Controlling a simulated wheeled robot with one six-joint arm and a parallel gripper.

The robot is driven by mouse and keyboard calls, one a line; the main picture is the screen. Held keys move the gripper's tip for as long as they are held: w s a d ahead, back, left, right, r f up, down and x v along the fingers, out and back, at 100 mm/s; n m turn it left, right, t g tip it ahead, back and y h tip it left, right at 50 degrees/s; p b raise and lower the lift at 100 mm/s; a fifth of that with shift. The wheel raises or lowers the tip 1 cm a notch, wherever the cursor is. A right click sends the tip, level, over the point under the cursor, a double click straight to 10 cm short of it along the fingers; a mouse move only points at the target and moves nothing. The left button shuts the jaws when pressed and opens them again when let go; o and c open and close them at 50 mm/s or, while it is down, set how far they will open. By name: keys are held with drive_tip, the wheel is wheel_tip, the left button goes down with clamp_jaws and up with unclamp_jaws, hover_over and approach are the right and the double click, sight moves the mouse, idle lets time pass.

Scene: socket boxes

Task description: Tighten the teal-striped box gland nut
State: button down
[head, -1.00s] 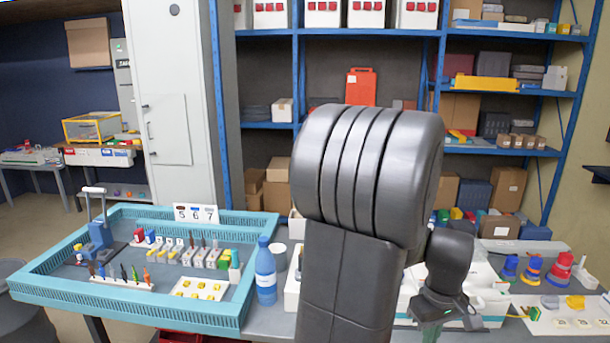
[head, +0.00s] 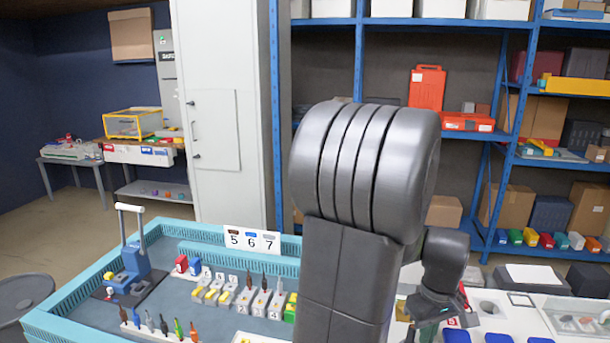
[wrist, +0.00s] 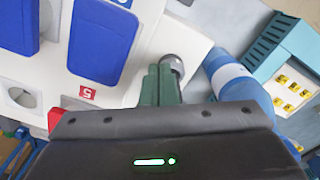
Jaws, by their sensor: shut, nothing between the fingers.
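My gripper (wrist: 160,84) is shut and empty, its green fingers side by side in the wrist view. Just beyond the fingertips is a round grey fitting (wrist: 172,62) at the edge of a white box (wrist: 150,38); it looks like a gland nut. I cannot tell if the fingers touch it. No teal stripe is clear enough to name the task's box. In the head view my gripper is at the lower right (head: 425,312), and my arm hides much of the bench.
A blue-and-white bottle (wrist: 240,82) stands close right of my fingers in the wrist view. A teal-rimmed tray (head: 90,275) with connectors and tools fills the lower left of the head view. Blue shelving (head: 505,90) stands behind. Open floor (head: 60,215) shows at left.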

wheel_tip(320, 180, down, 4)
drive_tip(key=shift+f+b, duration=0.2)
drive_tip(key=shift+b, duration=0.95)
drive_tip(key=shift+w+a, duration=0.15)
